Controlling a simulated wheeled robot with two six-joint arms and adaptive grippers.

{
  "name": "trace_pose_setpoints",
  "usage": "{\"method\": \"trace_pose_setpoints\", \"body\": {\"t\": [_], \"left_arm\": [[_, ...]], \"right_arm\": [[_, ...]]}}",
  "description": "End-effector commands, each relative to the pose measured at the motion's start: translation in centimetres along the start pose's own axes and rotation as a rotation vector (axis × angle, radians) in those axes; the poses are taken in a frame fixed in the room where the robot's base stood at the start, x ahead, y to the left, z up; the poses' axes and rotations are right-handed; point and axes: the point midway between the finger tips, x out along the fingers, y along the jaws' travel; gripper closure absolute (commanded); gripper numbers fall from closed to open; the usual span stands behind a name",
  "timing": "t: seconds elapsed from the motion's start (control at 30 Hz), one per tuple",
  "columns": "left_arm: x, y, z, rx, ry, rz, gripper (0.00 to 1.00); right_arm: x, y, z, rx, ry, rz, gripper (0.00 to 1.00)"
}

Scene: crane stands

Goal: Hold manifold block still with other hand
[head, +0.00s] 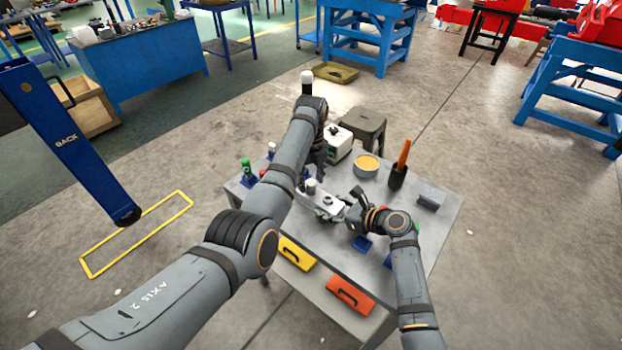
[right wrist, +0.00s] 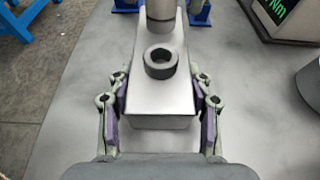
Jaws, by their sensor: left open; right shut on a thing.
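The manifold block (head: 326,204) is a pale metal block near the middle of the grey table in the head view. In the right wrist view the manifold block (right wrist: 158,92) has a dark ring fitting (right wrist: 160,62) on top and a grey cylinder (right wrist: 160,18) standing behind it. My right gripper (right wrist: 160,100) is shut on the block, with purple pads against both sides; it also shows in the head view (head: 348,211). My left gripper (head: 319,168) is open above the table behind the block. Its fingertips are partly hidden by my own arm.
On the table (head: 440,225) stand a white box device (head: 338,145), a round yellow-topped tin (head: 367,164), a dark cup with an orange handle (head: 399,172) and a green-topped item (head: 246,168). Yellow (head: 297,254) and orange (head: 350,294) pieces are at the front.

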Motion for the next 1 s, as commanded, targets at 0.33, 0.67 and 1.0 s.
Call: {"method": "trace_pose_setpoints", "body": {"t": [0.33,0.67,1.0], "left_arm": [[0.03,0.11,0.00,-0.295,0.001,0.000,0.52],[0.00,0.19,0.00,-0.577,0.002,-0.001,0.52],[0.00,0.30,-0.09,-0.999,0.004,-0.002,0.52]], "right_arm": [[0.02,0.05,-0.05,0.002,0.001,0.001,1.00],[0.02,0.05,-0.06,0.002,0.001,0.002,1.00],[0.02,0.06,-0.06,0.002,0.001,0.002,1.00]]}}
